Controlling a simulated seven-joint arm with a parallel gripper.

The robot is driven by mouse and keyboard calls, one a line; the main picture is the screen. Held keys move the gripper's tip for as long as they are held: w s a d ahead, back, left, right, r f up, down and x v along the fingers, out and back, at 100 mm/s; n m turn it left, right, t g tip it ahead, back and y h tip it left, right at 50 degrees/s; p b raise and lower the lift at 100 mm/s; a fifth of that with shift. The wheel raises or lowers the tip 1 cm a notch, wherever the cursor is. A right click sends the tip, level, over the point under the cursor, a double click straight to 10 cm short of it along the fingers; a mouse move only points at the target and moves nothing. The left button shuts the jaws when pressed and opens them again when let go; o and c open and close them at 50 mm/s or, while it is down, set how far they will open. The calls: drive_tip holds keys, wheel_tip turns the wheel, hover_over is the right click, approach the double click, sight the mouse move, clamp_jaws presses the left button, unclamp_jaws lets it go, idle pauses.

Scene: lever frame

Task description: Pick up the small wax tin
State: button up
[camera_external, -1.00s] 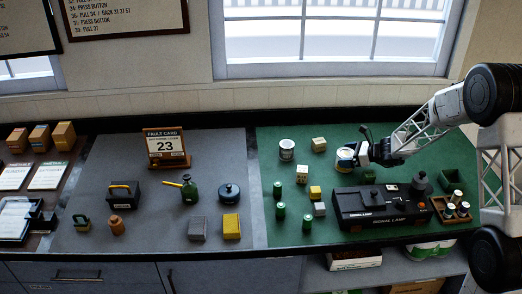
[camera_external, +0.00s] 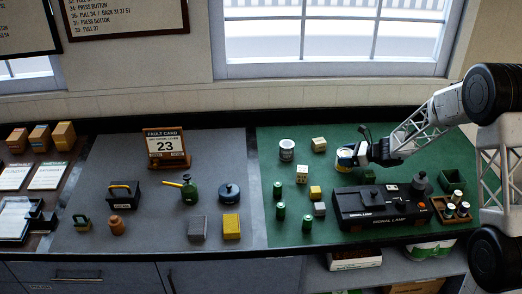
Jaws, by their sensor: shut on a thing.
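A small round tin (camera_external: 344,159), pale with a blue and yellowish side, is at the back of the green mat. I take it to be the small wax tin. My gripper (camera_external: 357,156) reaches in from the right and is shut on the tin. The fingers hide the tin's right side. I cannot tell whether its base is clear of the mat.
The black signal lamp box (camera_external: 383,207) is in front of my gripper. Several green cylinders (camera_external: 279,210) stand at the front left, and a wooden tray (camera_external: 452,208) at the right.

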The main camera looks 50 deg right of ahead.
sight(352, 153)
drive_tip(key=shift+r, duration=0.2)
drive_tip(key=shift+r, duration=4.85)
